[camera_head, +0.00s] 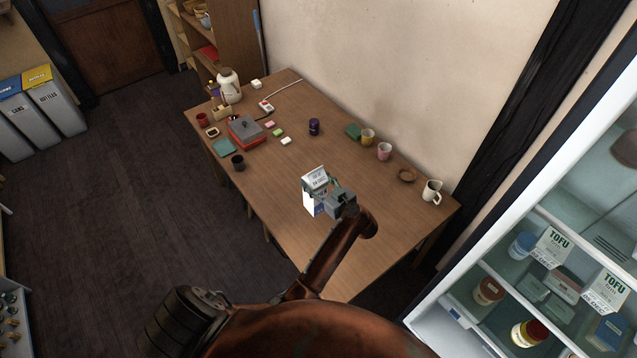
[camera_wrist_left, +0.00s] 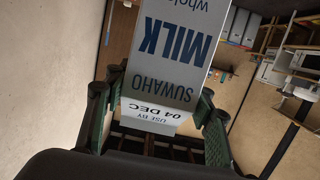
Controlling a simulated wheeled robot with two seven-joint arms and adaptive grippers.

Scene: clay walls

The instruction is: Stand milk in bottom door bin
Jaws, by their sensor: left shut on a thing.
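The milk (camera_head: 315,180) is a white and grey carton with blue lettering. My left gripper (camera_head: 331,190) is shut on it above the wooden table. In the left wrist view the milk (camera_wrist_left: 172,55) sits between the two green-padded fingers of the left gripper (camera_wrist_left: 155,125), its MILK label upside down in the picture. An open fridge (camera_head: 530,290) stands at the right with shelves of food. I cannot make out a bottom door bin. My right gripper is not in view.
The wooden table (camera_head: 335,255) carries a white mug (camera_head: 432,191), a pink cup (camera_head: 384,151), a dark jar (camera_head: 314,127), a red-sided box (camera_head: 246,131) and a white kettle (camera_head: 229,86). Its near right part is clear. Recycling bins (camera_head: 35,110) stand far left; open floor (camera_head: 130,210) lies left of the table.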

